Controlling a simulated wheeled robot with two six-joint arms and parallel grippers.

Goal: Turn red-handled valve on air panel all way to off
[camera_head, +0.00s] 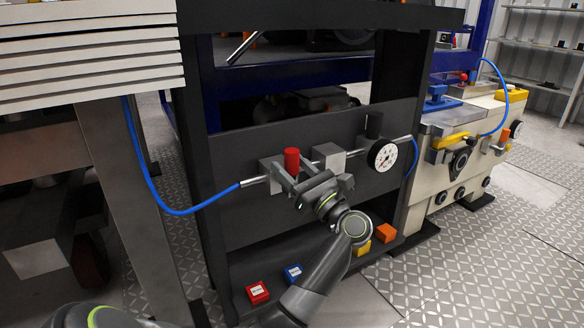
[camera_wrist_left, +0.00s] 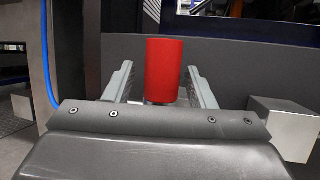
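The red valve handle (camera_head: 292,160) is an upright red cylinder on the left part of the dark air panel (camera_head: 240,205). My left gripper (camera_head: 291,180) is at the handle, reaching in from the front. In the left wrist view the red handle (camera_wrist_left: 165,70) stands between the two fingers of my left gripper (camera_wrist_left: 160,85), with a visible gap on the left and a narrower one on the right. The gripper is open around the handle. The valve body below the handle is mostly hidden by the gripper. My right gripper is not in view.
A grey block (camera_head: 329,157), a black knob (camera_head: 374,124) and a white gauge (camera_head: 383,155) sit right of the valve. A blue hose (camera_head: 190,210) joins from the left. Red (camera_head: 257,293), blue (camera_head: 293,272), yellow and orange blocks lie on the lower shelf.

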